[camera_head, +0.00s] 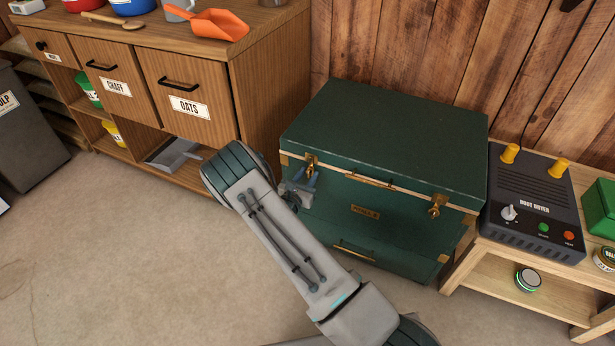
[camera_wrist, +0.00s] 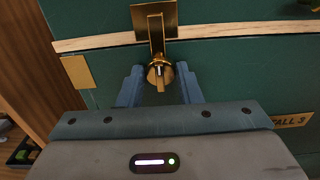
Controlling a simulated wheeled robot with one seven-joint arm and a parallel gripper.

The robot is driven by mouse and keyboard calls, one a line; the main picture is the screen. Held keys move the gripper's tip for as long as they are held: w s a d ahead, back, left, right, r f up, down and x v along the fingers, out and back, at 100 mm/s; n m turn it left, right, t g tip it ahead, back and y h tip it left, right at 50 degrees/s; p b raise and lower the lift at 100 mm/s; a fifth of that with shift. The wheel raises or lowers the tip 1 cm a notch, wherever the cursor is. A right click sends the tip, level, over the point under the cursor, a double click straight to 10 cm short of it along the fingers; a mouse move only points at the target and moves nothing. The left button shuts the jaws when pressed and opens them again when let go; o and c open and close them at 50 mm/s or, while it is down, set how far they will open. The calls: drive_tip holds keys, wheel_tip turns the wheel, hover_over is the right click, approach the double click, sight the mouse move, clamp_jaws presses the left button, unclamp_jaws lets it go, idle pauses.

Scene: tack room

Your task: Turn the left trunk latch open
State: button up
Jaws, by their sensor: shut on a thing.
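The green trunk (camera_head: 385,130) stands against the plank wall with its lid down. Its left latch (camera_head: 311,159) is brass. In the wrist view the left latch (camera_wrist: 156,28) has a plate on the lid, a strap hanging across the wooden trim, and a round turn piece below it. My gripper (camera_head: 307,180) is at the trunk's front. In the wrist view my gripper (camera_wrist: 160,78) has its blue fingers on either side of the turn piece, shut on it. The fingers partly hide its lower part. The right latch (camera_head: 436,206) hangs on the front further right.
A wooden feed cabinet (camera_head: 273,80) stands close on the left, with an orange scoop (camera_head: 215,24) on top. A boot dryer (camera_head: 532,205) sits on a low wooden bench (camera_head: 490,268) at right. The floor (camera_head: 130,260) at front left is clear.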

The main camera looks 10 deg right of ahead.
drive_tip(key=shift+m, duration=0.3)
drive_tip(key=m, duration=0.4)
drive_tip(key=shift+d, duration=0.15)
drive_tip(key=m+b, duration=0.1)
drive_tip(key=m, duration=0.3)
drive_tip(key=shift+s+f+m+b, duration=0.1)
drive_tip(key=shift+f+m+b, duration=0.05)
drive_tip(key=shift+m+b, duration=0.2)
drive_tip(key=m+b, duration=0.1)
drive_tip(key=m, duration=0.3)
drive_tip(key=shift+d+f+m+b, duration=0.1)
drive_tip(key=shift+m+b, duration=0.25)
drive_tip(key=shift+b, duration=0.05)
drive_tip(key=shift+m+b, duration=1.15)
drive_tip(key=shift+m, duration=0.85)
drive_tip(key=o, duration=1)
drive_tip(key=shift+c, duration=0.2)
